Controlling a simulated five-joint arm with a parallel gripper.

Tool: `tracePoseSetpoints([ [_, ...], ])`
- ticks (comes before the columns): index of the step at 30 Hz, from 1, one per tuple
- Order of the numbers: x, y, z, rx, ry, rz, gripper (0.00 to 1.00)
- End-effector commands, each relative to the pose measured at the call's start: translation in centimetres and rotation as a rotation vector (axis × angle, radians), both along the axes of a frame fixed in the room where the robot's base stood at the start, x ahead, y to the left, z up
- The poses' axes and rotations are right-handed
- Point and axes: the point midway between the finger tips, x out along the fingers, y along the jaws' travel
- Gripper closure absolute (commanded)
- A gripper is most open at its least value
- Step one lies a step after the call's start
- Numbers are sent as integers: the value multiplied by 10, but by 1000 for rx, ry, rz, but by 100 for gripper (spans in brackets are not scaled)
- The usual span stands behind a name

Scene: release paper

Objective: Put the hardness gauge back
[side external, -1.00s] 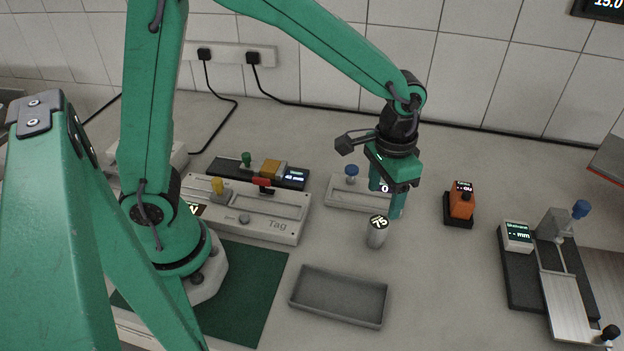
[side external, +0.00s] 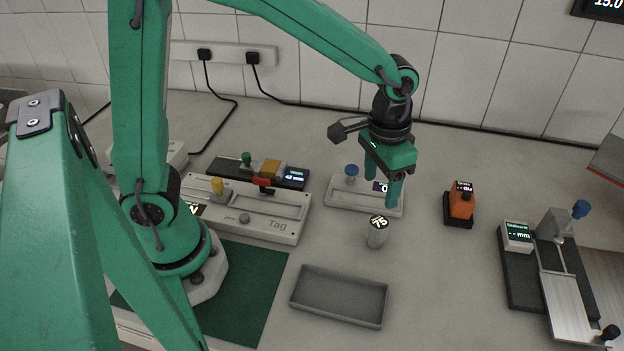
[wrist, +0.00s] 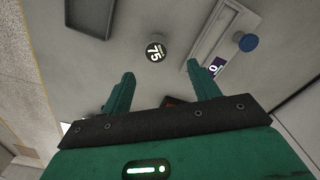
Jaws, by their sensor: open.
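A small grey upright cylinder (side external: 377,237) with a dark round face reading 75 stands on the bench; it looks like the hardness gauge. Its face also shows in the wrist view (wrist: 156,51). My gripper (side external: 392,200) is open and empty, above and behind the cylinder in the side view. In the wrist view my gripper's fingertips (wrist: 160,75) are spread apart, with the 75 face just beyond the gap between them. The fingers do not appear to touch it.
A grey open tray (side external: 338,320) lies in front of the cylinder. A pale device with a blue knob (side external: 352,171) is just behind my gripper. An orange meter (side external: 461,203) on a dark base and a measuring stand (side external: 520,285) are to the right. A long "Tag" device (side external: 262,235) is left.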

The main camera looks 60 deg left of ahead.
Motion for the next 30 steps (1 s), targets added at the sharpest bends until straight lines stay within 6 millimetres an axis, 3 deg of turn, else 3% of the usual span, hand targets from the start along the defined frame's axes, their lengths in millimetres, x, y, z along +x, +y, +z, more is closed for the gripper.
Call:
tracePoseSetpoints([
  [15,-51,68,72,-46,-199,83,39],
  [30,-120,119,103,-46,-407,163,39],
])
